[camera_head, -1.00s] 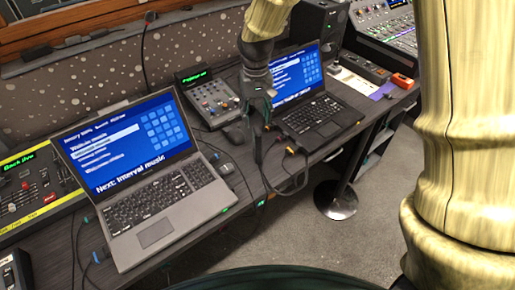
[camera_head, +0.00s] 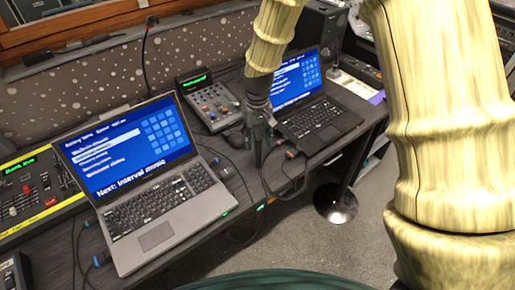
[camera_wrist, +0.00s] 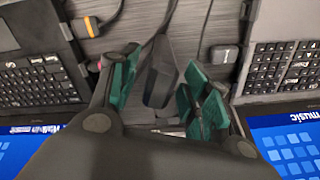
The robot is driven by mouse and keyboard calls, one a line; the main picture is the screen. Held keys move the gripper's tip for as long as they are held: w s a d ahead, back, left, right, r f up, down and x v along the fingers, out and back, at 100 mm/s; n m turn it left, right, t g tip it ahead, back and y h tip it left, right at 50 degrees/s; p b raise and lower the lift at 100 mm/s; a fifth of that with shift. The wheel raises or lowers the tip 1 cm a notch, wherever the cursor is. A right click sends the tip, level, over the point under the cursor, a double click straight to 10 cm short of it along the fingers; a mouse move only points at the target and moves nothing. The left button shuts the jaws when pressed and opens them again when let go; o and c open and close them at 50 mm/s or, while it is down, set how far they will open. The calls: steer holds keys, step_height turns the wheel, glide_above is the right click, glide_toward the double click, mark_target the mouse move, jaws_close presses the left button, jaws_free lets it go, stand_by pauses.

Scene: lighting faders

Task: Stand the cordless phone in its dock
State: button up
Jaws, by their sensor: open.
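My gripper (camera_head: 257,158) points down at the desk between the two laptops. In the wrist view its green-padded fingers (camera_wrist: 160,85) stand apart. A dark, elongated, tapered object (camera_wrist: 161,72) lies between them, with a gap to the left finger and close to the right one. It may be the cordless phone, but I cannot tell for sure. In the head view my gripper mostly hides that spot. A black device (camera_head: 12,274) at the lower left edge is cut off; I cannot tell whether it is the dock.
The left laptop (camera_head: 150,195) and right laptop (camera_head: 315,115) flank my gripper. A small mixer (camera_head: 212,102) stands behind. Cables and a small dark box (camera_head: 225,172) lie near the desk's front edge. A fader console (camera_head: 35,195) is at left.

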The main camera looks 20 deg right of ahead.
steer(key=shift+f, duration=1.3)
steer(key=shift+c, duration=0.3)
jaws_close()
